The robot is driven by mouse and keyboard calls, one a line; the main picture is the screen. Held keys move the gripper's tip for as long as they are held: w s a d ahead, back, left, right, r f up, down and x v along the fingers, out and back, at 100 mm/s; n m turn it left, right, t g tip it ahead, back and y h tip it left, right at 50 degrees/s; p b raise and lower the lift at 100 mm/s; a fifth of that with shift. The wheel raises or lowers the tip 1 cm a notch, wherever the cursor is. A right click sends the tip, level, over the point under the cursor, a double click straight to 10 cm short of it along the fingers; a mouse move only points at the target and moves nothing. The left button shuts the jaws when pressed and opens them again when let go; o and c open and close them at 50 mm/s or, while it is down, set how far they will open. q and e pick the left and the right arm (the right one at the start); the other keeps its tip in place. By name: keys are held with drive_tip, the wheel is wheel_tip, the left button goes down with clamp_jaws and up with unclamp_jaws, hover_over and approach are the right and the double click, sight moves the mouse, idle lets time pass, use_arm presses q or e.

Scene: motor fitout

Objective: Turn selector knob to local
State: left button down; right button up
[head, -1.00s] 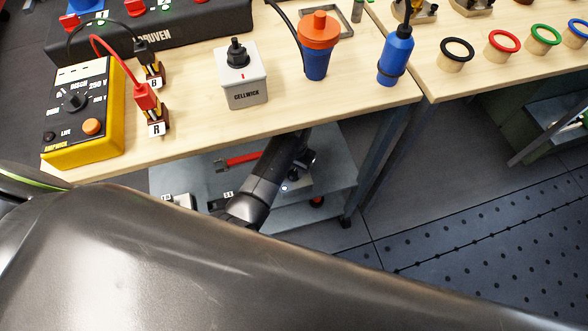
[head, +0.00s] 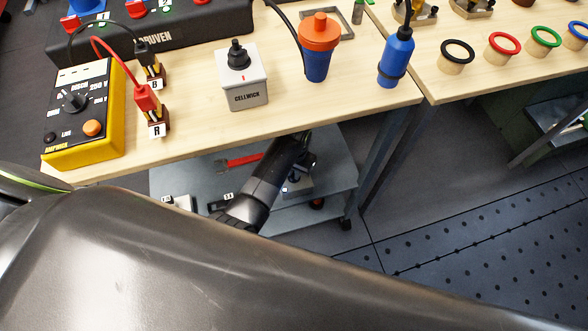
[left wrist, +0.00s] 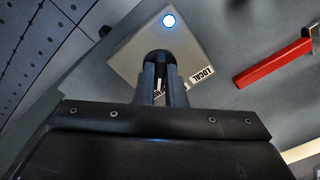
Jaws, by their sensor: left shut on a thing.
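The selector box is a grey box (left wrist: 192,48) with a lit bluish-white lamp (left wrist: 169,20) and a LOCAL label (left wrist: 201,77). A second label is partly hidden by my fingers. Its black knob (left wrist: 160,58) is between the fingers of my left gripper (left wrist: 160,70), which is shut on it. In the head view the box (head: 299,188) sits on the lower shelf, partly covered by my left gripper (head: 303,163). The knob is hidden there, and I cannot tell its exact pointer angle. My right gripper is not in view.
The wooden bench (head: 190,115) above holds a Cellwick box (head: 240,85), a yellow meter (head: 85,120) and bottles. Its front edge is close above my left arm.

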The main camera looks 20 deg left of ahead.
use_arm(q)
drive_tip(key=shift+r+n+p, duration=0.15)
drive_tip(key=shift+n+p, duration=0.25)
drive_tip(key=shift+p, duration=0.1)
drive_tip(key=shift+r+n+p, duration=0.1)
drive_tip(key=shift+n+p, duration=0.6)
drive_tip(key=shift+p, duration=0.1)
drive_tip(key=shift+n+p, duration=0.8)
drive_tip(key=shift+n, duration=0.1)
drive_tip(key=n+p, duration=0.2)
drive_tip(key=n, duration=0.2)
drive_tip(key=shift+n, duration=0.3)
drive_tip(key=n+p, duration=0.2)
drive_tip(key=n, duration=0.2)
drive_tip(key=shift+f, duration=0.2)
drive_tip(key=shift+n+p, duration=0.4)
drive_tip(key=shift+n, duration=2.1)
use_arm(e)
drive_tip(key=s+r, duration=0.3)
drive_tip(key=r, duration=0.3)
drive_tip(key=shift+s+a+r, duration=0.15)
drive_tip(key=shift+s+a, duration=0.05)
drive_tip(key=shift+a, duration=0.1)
use_arm(q)
drive_tip(key=c, duration=1.5)
unclamp_jaws()
